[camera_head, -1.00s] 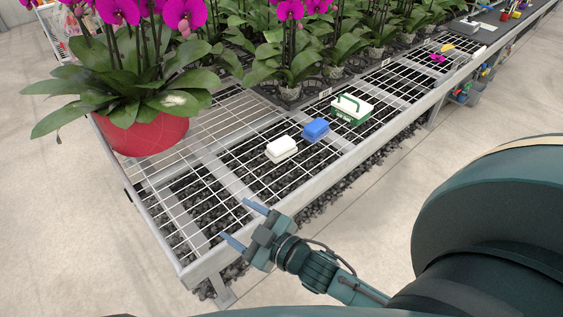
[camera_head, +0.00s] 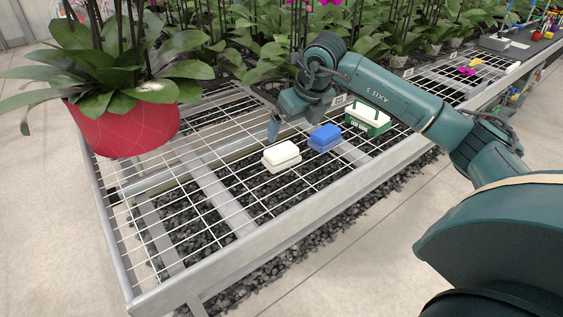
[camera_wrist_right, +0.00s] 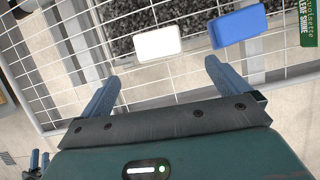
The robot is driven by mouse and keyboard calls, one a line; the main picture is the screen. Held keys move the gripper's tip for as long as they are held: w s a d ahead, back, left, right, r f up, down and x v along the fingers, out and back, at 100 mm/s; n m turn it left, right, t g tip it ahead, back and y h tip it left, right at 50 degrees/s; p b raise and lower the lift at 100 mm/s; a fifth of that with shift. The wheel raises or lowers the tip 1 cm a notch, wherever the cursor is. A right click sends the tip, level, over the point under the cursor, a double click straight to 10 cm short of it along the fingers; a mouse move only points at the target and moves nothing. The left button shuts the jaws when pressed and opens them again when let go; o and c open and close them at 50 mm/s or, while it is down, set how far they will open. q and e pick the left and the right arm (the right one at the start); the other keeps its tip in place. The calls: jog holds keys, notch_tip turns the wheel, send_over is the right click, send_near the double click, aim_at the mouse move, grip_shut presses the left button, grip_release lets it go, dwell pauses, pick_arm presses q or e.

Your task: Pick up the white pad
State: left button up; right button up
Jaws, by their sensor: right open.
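The white pad (camera_head: 281,157) lies on the white wire mesh of the bench (camera_head: 225,205), left of a blue pad (camera_head: 325,138). In the right wrist view the white pad (camera_wrist_right: 158,42) is ahead of the fingers, roughly centred between them, and not between the jaws. My right gripper (camera_head: 274,128) is just behind the white pad, pointing down, with one blue finger showing clearly. In the right wrist view its two fingers (camera_wrist_right: 160,74) are spread apart and empty. A small dark shape with blue tips at that view's lower left may be my left gripper (camera_wrist_right: 38,162).
A red pot (camera_head: 125,125) with a large orchid stands at the bench's left. More orchids line the back. Mesh in front of the pads is clear; my right arm spans above the caddy side.

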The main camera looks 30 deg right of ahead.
aim_at(283, 150)
jog(key=x, duration=1.2)
jog(key=shift+a+f+b, duration=0.2)
jog(key=shift+a+b, duration=0.05)
jog(key=shift+b, duration=0.15)
jog(key=c, duration=0.8)
